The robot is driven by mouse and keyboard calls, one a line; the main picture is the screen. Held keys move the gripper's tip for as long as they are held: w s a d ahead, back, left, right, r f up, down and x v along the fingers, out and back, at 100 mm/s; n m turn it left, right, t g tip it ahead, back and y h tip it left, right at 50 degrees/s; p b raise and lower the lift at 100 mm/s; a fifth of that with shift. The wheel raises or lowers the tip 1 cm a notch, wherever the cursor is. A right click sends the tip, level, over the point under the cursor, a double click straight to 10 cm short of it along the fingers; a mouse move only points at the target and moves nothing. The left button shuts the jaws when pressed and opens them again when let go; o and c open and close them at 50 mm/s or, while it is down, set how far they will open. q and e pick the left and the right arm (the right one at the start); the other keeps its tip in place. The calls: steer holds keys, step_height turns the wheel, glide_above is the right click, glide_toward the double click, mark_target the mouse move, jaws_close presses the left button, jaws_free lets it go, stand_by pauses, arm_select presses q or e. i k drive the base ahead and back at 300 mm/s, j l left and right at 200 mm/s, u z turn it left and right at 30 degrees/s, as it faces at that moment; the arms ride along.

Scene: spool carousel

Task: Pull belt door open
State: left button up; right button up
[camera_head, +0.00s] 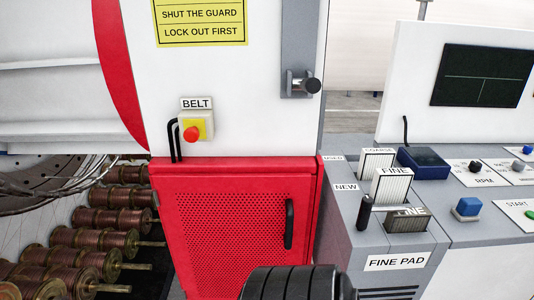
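The red belt door (225,238) has a perforated panel and sits below the white housing, under the BELT label (196,103). It looks shut, with its visible edges flush against the red frame. Its black upright handle (289,223) is on the right side of the door, with nothing touching it. A dark ribbed round part of my own arm covers the bottom of the door's right side. Neither of my grippers shows in this view.
A red stop button (192,133) on a yellow plate is above the door. A black-knobbed latch (303,84) is higher up. A grey console with a FINE PAD bin (395,262) borders the door's right side.

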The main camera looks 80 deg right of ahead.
mark_target(219, 228)
steer(key=z, duration=1.9)
